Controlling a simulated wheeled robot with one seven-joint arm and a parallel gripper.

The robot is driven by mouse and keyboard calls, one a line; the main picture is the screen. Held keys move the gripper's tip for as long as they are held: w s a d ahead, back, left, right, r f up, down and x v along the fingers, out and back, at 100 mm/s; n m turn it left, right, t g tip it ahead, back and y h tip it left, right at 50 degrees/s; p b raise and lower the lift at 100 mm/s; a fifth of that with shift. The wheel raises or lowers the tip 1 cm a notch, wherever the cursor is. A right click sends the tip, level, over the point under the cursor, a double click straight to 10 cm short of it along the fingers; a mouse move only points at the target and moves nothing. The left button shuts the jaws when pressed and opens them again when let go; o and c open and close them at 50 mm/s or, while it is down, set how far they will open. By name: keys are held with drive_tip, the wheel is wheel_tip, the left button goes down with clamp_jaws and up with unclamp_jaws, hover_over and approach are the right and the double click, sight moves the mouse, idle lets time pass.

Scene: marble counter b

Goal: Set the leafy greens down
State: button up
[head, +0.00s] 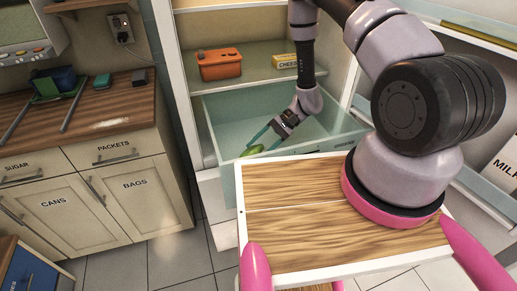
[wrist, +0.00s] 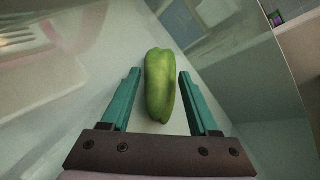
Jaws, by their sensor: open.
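The green item (wrist: 160,85), long, smooth and lobed more than visibly leafy, lies on the pale floor of the open fridge drawer (head: 230,108). In the wrist view it is between the two teal fingers of my gripper (wrist: 159,73), with a gap on each side. The fingers are open and do not appear to touch it. In the head view the green item (head: 252,150) shows near the drawer's front left, by the tips of my gripper (head: 262,140), which reaches down into the drawer.
An orange container (head: 219,64) and a yellow cheese box (head: 286,61) stand on the shelf above the drawer. The drawer's walls surround my gripper. A wood-topped surface (head: 290,190) is in front. The rest of the drawer floor looks mostly bare.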

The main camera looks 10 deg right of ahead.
drive_tip(key=v, duration=0.7)
drive_tip(key=shift+w, duration=0.1)
drive_tip(key=shift+f, duration=0.1)
